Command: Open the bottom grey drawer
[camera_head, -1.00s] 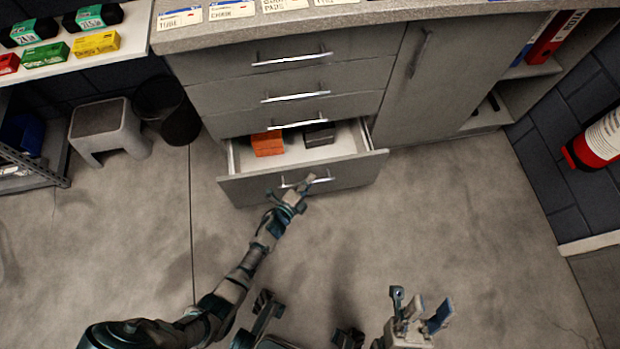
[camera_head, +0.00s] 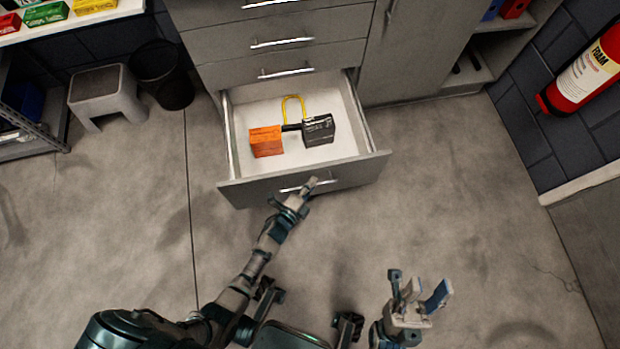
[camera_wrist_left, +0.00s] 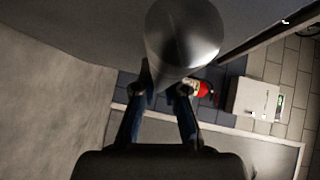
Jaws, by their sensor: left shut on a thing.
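The bottom grey drawer (camera_head: 348,172) is pulled well out of the cabinet in the head view. Inside it lie an orange box (camera_head: 266,141), a dark box (camera_head: 318,130) and a yellow U-shaped thing (camera_head: 293,106). My left gripper (camera_head: 304,190) is at the drawer's front and shut on its metal handle (camera_head: 292,188). In the left wrist view the handle (camera_wrist_left: 183,35) shows large as a round bar by the fingers. My right gripper (camera_head: 418,294) is open and empty above the floor at the lower right, apart from the drawer.
Closed drawers (camera_head: 270,68) are above the open one. A grey stool (camera_head: 105,92) and a black bin (camera_head: 163,78) stand to the left. A red fire extinguisher (camera_head: 590,75) hangs on the right wall. The floor around the drawer is clear.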

